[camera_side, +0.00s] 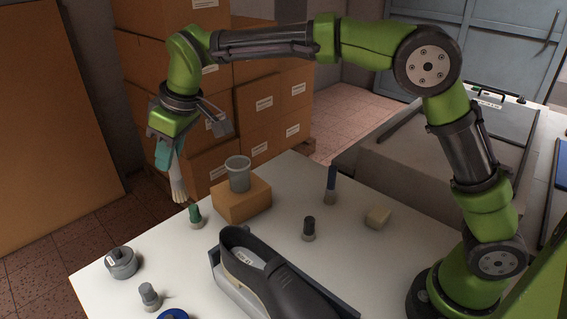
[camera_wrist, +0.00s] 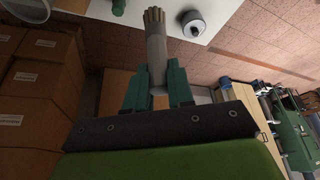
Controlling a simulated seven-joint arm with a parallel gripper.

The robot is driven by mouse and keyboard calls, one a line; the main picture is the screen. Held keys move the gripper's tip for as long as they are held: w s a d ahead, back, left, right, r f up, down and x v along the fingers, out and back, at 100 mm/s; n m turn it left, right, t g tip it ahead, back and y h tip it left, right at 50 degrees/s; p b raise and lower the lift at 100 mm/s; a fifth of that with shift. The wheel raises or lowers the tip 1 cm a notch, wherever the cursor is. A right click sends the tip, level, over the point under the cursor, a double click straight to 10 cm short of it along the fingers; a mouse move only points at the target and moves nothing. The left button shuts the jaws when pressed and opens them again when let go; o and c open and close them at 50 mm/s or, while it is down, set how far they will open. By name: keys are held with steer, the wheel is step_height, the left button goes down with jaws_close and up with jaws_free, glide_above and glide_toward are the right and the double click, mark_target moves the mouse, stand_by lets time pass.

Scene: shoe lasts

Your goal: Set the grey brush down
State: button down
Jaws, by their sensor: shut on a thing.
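My gripper (camera_side: 168,158) is at the left of the side view, above the table's far-left edge, its teal fingers shut on the grey brush (camera_side: 178,185). The brush hangs from the fingers, bristles downward and slightly tilted, apart from the tabletop. In the wrist view my gripper (camera_wrist: 156,82) has a finger on each side of the brush (camera_wrist: 156,48), with its pale bristles pointing to the top of the picture.
The white table (camera_side: 265,228) holds a grey cup (camera_side: 238,175) on a cardboard box (camera_side: 243,203), a green-topped piece (camera_side: 195,217) near the brush, a round tin (camera_side: 121,262), a dark shoe (camera_side: 275,280) and a beige block (camera_side: 378,217). Bare tabletop lies between the tin and the shoe.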

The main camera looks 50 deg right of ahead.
step_height(320, 180, up, 5)
steer(key=shift+f, duration=0.15)
steer(key=w+d+m+h, duration=0.15)
steer(key=d+m, duration=0.25)
steer(key=d, duration=1.6)
steer(key=w+d+m+h, duration=0.1)
steer(key=w+d+m, duration=0.15)
steer(key=d, duration=1.85)
step_height(320, 180, down, 21)
steer(key=shift+a+f+t, duration=0.2)
steer(key=shift+a+t, duration=0.1)
steer(key=shift+a, duration=0.15)
steer(key=shift+f+m, duration=0.15)
steer(key=shift+m, duration=0.1)
steer(key=c, duration=1)
jaws_free()
